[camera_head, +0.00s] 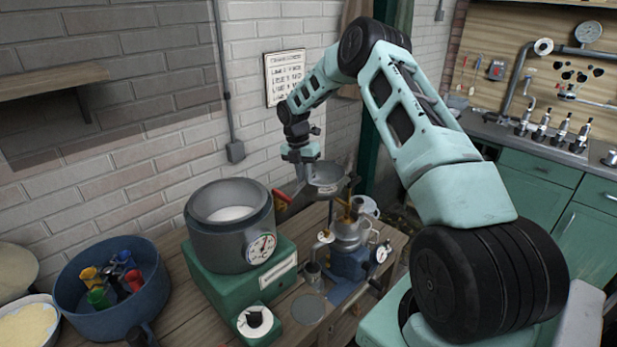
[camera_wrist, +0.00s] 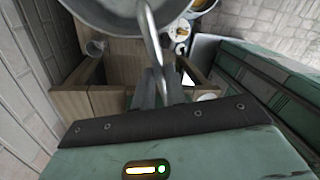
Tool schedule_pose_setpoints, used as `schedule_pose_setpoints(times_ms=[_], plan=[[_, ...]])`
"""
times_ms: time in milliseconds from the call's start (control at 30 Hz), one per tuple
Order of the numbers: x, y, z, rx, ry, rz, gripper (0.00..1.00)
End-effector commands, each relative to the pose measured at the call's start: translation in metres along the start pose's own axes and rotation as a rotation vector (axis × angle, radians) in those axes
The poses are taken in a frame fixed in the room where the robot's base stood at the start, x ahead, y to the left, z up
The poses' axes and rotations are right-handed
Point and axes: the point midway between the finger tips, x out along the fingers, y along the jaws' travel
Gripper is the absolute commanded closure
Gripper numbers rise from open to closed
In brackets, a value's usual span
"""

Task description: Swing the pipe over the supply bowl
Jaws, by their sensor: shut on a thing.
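The supply bowl (camera_head: 328,179) is a grey metal bowl on top of a small machine on the wooden bench, in the middle of the head view. In the wrist view, the supply bowl (camera_wrist: 98,14) fills the top left, partly cut off. A thin curved metal pipe (camera_wrist: 153,38) crosses in front of the bowl's right part and runs down to my gripper (camera_wrist: 160,88). My gripper is shut on the pipe, beside the bowl. In the head view my wrist is just left of and above the bowl, and the pipe cannot be made out clearly.
A grey pot (camera_head: 228,240) with a gauge stands on a green base left of the machine, with a red handle (camera_head: 283,197) between. A blue basin (camera_head: 115,295) holds several coloured cups at the left. A brick wall is behind; green cabinets (camera_head: 545,190) stand right.

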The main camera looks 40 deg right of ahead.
Motion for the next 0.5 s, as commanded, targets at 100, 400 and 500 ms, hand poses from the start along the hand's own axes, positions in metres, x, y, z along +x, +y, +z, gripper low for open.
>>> schedule_pose_setpoints(times_ms=[100,400,500], plan=[[-0.0016,0.0030,-0.0007,-0.015,-0.002,0.002,1.00],[-0.0020,0.0048,-0.0010,-0.023,-0.004,0.005,1.00],[-0.0022,0.0051,-0.0011,-0.023,-0.005,0.005,1.00]])
